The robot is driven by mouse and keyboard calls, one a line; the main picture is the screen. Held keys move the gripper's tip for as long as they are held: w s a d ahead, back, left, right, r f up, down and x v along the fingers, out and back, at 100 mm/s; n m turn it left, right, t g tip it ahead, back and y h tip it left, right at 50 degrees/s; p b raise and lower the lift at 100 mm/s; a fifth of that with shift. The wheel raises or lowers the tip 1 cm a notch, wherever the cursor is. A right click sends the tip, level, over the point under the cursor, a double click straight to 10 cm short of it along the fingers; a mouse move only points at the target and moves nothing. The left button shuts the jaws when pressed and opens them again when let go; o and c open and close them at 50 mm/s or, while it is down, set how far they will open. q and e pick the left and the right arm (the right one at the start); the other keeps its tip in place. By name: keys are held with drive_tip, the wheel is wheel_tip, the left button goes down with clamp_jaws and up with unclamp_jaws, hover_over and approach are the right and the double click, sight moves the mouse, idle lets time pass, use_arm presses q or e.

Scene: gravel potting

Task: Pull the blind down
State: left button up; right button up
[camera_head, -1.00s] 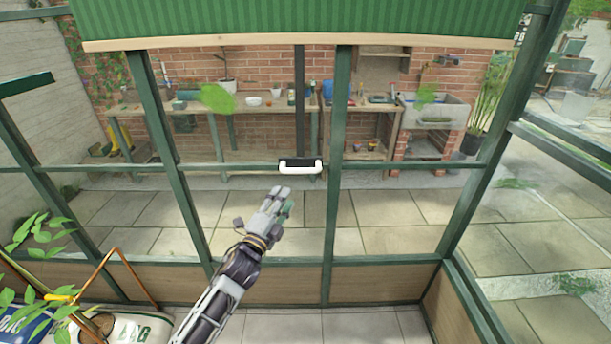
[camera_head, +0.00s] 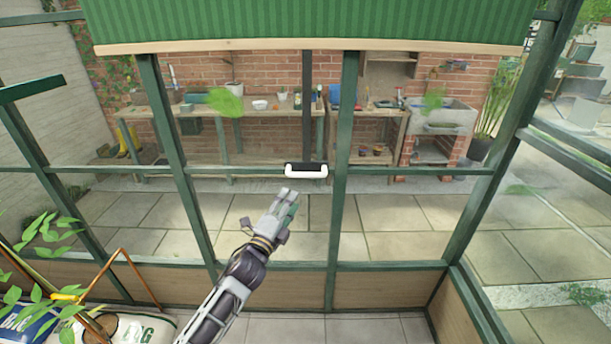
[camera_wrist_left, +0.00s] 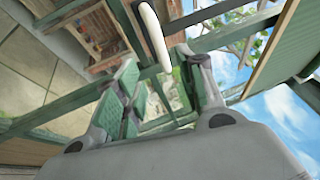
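The green ribbed blind (camera_head: 300,20) hangs across the top of the head view, with a pale wooden bar (camera_head: 310,45) along its lower edge. A dark strap (camera_head: 307,105) runs down from it to a white handle (camera_head: 306,172), which appears in front of the green window crossbar. My left gripper (camera_head: 289,195) is just below and left of the handle in the head view, empty. In the left wrist view the fingers (camera_wrist_left: 160,68) are spread apart, and the white handle (camera_wrist_left: 153,35) shows beyond the tips, apart from them. My right gripper is out of view.
Green window posts (camera_head: 345,150) and crossbars stand behind the gripper. A bench (camera_head: 235,110) with pots and a brick wall lie beyond. Bags (camera_head: 140,330) and a leafy plant (camera_head: 40,235) are at the lower left. The space around the handle looks clear.

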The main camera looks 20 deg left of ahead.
sight(305, 175)
use_arm(q)
drive_tip(key=p+x, duration=0.1)
drive_tip(key=x, duration=0.7)
drive_tip(key=shift+w+r, duration=0.1)
drive_tip(key=shift+w, duration=0.2)
drive_tip(key=x, duration=0.4)
drive_tip(key=shift+w, duration=0.3)
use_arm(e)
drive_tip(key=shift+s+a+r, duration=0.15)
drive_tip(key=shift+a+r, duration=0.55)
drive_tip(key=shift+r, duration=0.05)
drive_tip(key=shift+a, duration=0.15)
